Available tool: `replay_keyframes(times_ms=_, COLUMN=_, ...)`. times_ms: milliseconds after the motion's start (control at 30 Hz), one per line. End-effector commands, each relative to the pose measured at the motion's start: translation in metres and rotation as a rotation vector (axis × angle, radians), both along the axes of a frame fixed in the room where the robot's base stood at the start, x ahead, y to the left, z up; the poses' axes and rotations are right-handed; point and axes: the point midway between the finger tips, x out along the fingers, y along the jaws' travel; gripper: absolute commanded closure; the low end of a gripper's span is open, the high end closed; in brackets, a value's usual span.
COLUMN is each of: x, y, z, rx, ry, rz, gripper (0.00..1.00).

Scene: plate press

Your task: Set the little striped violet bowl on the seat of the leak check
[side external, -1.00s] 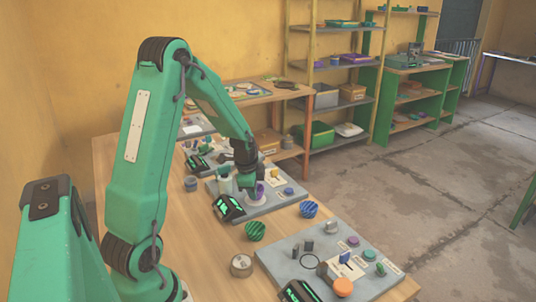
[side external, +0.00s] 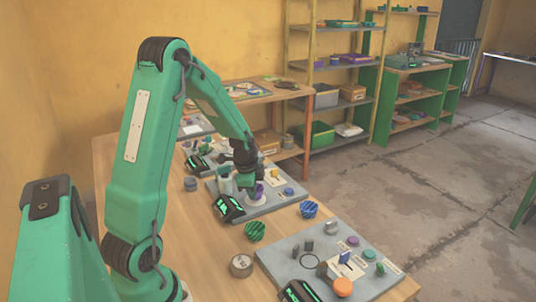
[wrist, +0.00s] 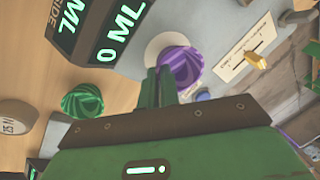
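The little striped violet bowl (wrist: 182,66) is at the fingertips of my gripper (wrist: 158,76) in the wrist view. The fingers are close together, with the bowl's near edge between them. The bowl also shows below the gripper (side external: 248,180) in the side view. The pale round seat (wrist: 156,45) of the leak check is right behind and under the bowl; it also shows in the side view (side external: 256,203). The bowl is over the seat, but I cannot tell whether it touches. My fingers hide part of both.
A display (side external: 229,207) reading 0 ML stands beside the seat on the grey plate. A green striped bowl (side external: 255,231) and a blue striped bowl (side external: 309,209) are on the wooden table. A tape roll (side external: 241,265) and another grey plate (side external: 300,250) with several parts are nearer.

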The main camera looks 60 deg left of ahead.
Motion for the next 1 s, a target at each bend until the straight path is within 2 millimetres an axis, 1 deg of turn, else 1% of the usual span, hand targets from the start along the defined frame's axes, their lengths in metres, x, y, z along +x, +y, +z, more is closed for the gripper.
replay_keyframes(times_ms=1000, x=0.0000, y=-0.0002, z=-0.0075, rx=-0.001, ry=0.001, rz=0.000, gripper=1.00)
